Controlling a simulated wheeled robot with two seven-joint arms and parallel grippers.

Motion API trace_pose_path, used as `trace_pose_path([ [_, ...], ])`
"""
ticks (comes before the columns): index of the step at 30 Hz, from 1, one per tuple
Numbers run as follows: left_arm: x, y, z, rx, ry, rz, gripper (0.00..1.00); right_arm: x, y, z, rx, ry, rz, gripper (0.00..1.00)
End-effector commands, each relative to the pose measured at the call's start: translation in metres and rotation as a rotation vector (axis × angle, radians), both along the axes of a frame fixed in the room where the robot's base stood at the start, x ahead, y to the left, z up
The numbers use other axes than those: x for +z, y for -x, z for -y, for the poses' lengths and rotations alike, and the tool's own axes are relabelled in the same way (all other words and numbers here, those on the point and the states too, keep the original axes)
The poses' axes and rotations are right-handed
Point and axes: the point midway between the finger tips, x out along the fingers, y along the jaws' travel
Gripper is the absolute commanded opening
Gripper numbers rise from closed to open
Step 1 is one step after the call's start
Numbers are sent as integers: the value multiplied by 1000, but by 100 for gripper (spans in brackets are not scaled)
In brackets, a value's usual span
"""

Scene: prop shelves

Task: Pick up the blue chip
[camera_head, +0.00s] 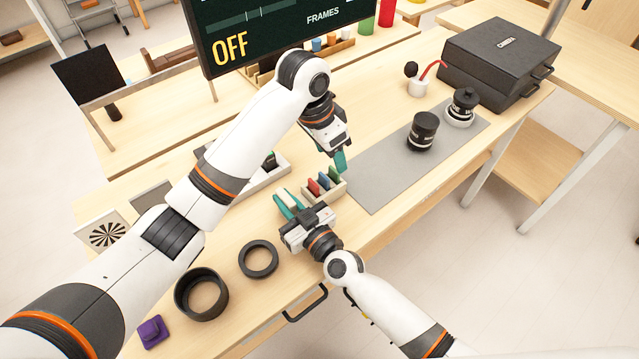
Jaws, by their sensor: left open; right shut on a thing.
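A small pale chip rack (341,188) stands on the bench in the middle of the view, with several upright coloured chips in it. The blue chip (323,180) stands in it between a red chip (313,186) and a green chip (333,173). My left gripper (340,160) is open, pointing down just above and beyond the rack's right end; its far finger is partly hidden. My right gripper (289,204) is shut at the rack's left end, seemingly on the rack itself; the contact is partly hidden by the gripper.
A grey mat (385,178) lies right of the rack, with black lens-like cylinders (422,131) on it. A black case (497,60) stands behind. Black rings (258,259) (201,294) and a purple block (152,332) lie at front left. A dark screen (275,35) stands at the back.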

Motion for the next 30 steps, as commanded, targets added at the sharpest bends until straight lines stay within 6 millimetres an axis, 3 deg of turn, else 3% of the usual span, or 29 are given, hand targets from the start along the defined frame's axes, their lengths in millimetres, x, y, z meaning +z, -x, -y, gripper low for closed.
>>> trace_pose_path([
  [6, 20, -15, -5, 52, -176, -71, 56, 0, 0, 0, -1, -1, -1, 0],
  [11, 23, -20, -10, 86, -231, -92, 56, 0, 0, 0, -1, -1, -1, 0],
  [21, -30, -20, -11, 89, -236, -97, 56, 0, 0, 0, 0, -1, -1, 0],
  [30, -57, -21, -10, 90, -237, -97, 56, 0, 0, 0, 0, -1, -1, 0],
])
